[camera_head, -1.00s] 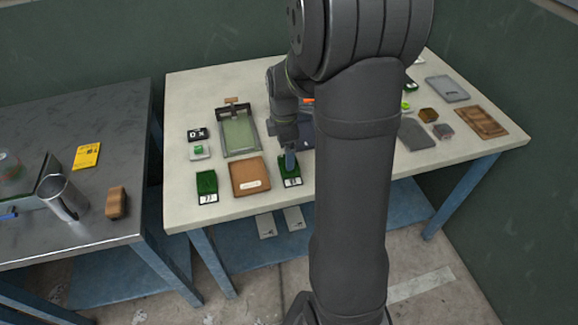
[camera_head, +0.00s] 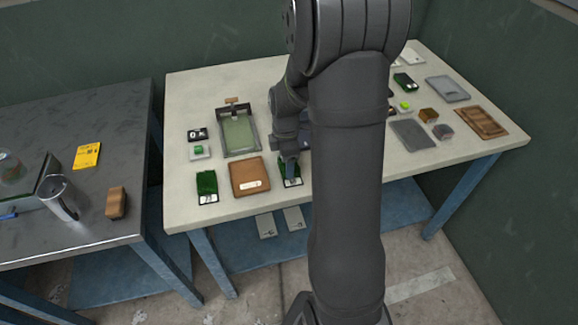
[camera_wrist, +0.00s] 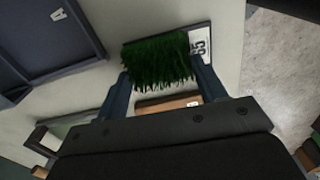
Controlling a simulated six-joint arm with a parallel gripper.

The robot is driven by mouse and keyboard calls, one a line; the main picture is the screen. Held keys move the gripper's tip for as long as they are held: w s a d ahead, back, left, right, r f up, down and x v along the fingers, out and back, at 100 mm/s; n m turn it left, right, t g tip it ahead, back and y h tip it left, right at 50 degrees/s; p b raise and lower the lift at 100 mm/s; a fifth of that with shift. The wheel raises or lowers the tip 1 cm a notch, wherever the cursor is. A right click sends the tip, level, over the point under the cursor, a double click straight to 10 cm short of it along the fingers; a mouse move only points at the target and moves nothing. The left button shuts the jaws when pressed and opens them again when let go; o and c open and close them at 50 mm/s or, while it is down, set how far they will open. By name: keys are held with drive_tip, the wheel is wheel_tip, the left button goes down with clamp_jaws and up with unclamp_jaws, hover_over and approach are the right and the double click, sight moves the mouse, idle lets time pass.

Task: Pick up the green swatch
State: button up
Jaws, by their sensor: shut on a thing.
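The green swatch (camera_head: 291,180) is a small card with grass-like green tufts and a white number label, near the front edge of the pale table. In the wrist view the swatch (camera_wrist: 160,62) lies between the two fingers, with its label at the right end. My gripper (camera_head: 288,166) is over it and shut on it; the fingers (camera_wrist: 162,88) also show in the wrist view. The swatch looks at table level; I cannot tell whether it touches the table. My arm hides part of the table behind. Another green swatch (camera_head: 207,184) lies farther left.
A brown cork-like board (camera_head: 250,164) lies just left of the held swatch. A framed green tray (camera_head: 240,135) stands behind it. A dark blue bin (camera_wrist: 48,42) shows in the wrist view. A third green swatch (camera_head: 404,80) and a grey tray (camera_head: 446,90) are at the right.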

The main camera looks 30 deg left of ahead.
drive_tip(key=shift+r, duration=0.15)
wheel_tip(320, 180, up, 4)
drive_tip(key=shift+r, duration=0.15)
drive_tip(key=w+d+r, duration=0.2)
drive_tip(key=d+r, duration=0.4)
drive_tip(key=d, duration=0.5)
drive_tip(key=w+a+r, duration=0.1)
drive_tip(key=w+a, duration=0.2)
drive_tip(key=a, duration=0.7)
drive_tip(key=w+a, duration=0.3)
drive_tip(key=a, duration=0.7)
drive_tip(key=s+a+f, duration=0.1)
drive_tip(key=a+f, duration=0.1)
drive_tip(key=a, duration=0.1)
drive_tip(key=s+a+f, duration=0.1)
drive_tip(key=a+f, duration=0.1)
drive_tip(key=a, duration=0.2)
drive_tip(key=s+a+f, duration=0.1)
drive_tip(key=a+f, duration=0.1)
drive_tip(key=a, duration=0.2)
drive_tip(key=shift+s+a+f, duration=0.15)
drive_tip(key=shift+s+a, duration=0.05)
drive_tip(key=shift+s, duration=0.1)
drive_tip(key=shift+s+a+f, duration=0.15)
drive_tip(key=shift+a+f, duration=0.2)
drive_tip(key=shift+f, duration=1.85)
